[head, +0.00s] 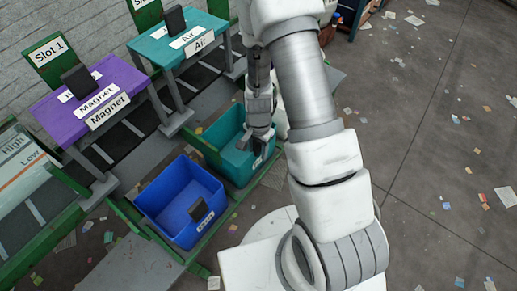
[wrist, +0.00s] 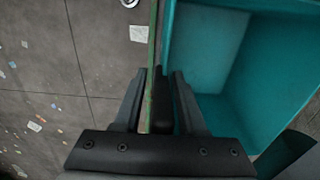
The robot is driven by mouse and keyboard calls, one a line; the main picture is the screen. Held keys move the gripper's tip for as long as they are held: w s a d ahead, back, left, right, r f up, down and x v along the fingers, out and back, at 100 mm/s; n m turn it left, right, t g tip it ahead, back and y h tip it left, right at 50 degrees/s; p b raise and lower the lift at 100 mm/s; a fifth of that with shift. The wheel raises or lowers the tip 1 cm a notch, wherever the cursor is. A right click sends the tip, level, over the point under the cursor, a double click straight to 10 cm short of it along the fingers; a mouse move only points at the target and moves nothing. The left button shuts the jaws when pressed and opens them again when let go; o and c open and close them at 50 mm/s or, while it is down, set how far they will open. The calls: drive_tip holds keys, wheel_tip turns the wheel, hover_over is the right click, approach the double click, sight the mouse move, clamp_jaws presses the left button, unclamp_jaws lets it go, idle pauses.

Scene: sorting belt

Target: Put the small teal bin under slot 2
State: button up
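The small teal bin (head: 222,133) stands on the green-edged rack at the centre of the head view, left of my arm. In the wrist view the teal bin (wrist: 255,60) fills the right side, and the part I see inside is empty. My gripper (head: 259,146) points down at the bin's right-hand wall. In the wrist view my gripper (wrist: 160,85) is open, one finger on each side of a dark grip block (wrist: 161,108) at the bin's wall. Small gaps show beside the block. The slot 2 sign cannot be read in the head view.
A blue bin (head: 178,183) stands beside the teal one, nearer the front. Behind are a purple Magnet station (head: 122,73) with a Slot 1 sign (head: 47,52) and a teal Air station (head: 205,24). The grey floor (head: 430,150) at right is open, with scattered scraps.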

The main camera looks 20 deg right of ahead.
drive_tip(key=shift+r, duration=0.1)
wheel_tip(320, 180, up, 12)
drive_tip(key=p, duration=0.3)
drive_tip(key=shift+r+p, duration=0.25)
drive_tip(key=shift+p, duration=0.05)
drive_tip(key=s+a+r+n+t, duration=0.1)
drive_tip(key=s+r+n+t, duration=0.2)
drive_tip(key=r, duration=0.9)
drive_tip(key=s+r+n+t, duration=0.1)
drive_tip(key=s+r+n, duration=0.25)
drive_tip(key=r, duration=0.75)
drive_tip(key=shift+s+d+r+n+t, duration=0.2)
drive_tip(key=shift+s+r+n, duration=0.5)
drive_tip(key=shift+s+r, duration=0.5)
drive_tip(key=shift+s+d+r+n+t, duration=0.15)
drive_tip(key=shift+s+r+n+t, duration=0.2)
drive_tip(key=shift+s+r+n, duration=0.7)
drive_tip(key=shift+s+d+r+n+t, duration=0.15)
drive_tip(key=shift+s+r+n+t, duration=0.2)
drive_tip(key=shift+s+r, duration=0.9)
drive_tip(key=shift+s+f, duration=0.2)
drive_tip(key=shift+f, duration=0.05)
wheel_tip(320, 180, up, 8)
drive_tip(key=p, duration=0.8)
drive_tip(key=shift+r, duration=0.25)
